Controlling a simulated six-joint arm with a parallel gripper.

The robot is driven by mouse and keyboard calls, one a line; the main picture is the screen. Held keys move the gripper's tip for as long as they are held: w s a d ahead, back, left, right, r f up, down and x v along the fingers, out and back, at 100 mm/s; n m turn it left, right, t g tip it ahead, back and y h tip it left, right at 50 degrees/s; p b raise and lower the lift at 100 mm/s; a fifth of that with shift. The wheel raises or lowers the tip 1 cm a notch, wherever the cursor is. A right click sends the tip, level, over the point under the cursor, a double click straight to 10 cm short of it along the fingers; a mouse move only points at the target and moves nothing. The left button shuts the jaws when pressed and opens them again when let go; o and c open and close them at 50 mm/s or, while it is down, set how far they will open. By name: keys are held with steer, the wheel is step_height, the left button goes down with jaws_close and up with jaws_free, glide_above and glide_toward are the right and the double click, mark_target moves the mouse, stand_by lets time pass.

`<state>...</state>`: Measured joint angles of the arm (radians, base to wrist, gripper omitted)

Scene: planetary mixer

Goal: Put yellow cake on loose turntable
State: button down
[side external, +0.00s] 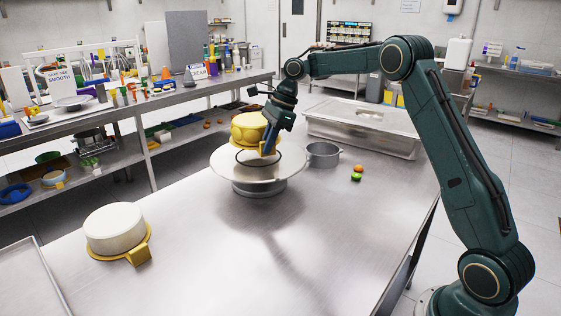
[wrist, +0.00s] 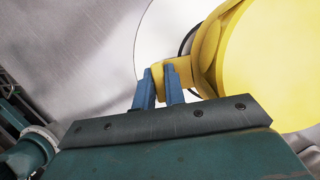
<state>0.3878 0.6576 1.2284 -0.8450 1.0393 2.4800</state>
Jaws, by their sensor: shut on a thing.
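The yellow cake (side external: 249,129) is on a gold board with a tab, above the turntable (side external: 229,169). My gripper (side external: 271,147) is shut on the tab at the cake's right side. In the wrist view the blue fingers (wrist: 166,85) pinch the gold tab, and the yellow cake (wrist: 280,65) fills the upper right. The turntable has a pale round plate on a grey base, with a dark ring on its top below the cake. The cake looks level. Whether its board is touching anything below, I cannot tell. Part of the turntable plate (wrist: 158,40) shows behind the fingers.
A white cake (side external: 115,228) on a gold tabbed board sits at the table's left front. A round grey pan (side external: 323,154) is right of the turntable, near small orange and green items (side external: 357,173). A large metal bin (side external: 362,127) stands behind. The front middle is clear.

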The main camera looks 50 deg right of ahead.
steer(key=shift+f, duration=2.25)
steer(key=c, duration=1.5)
jaws_free()
steer(key=shift+f, duration=0.15)
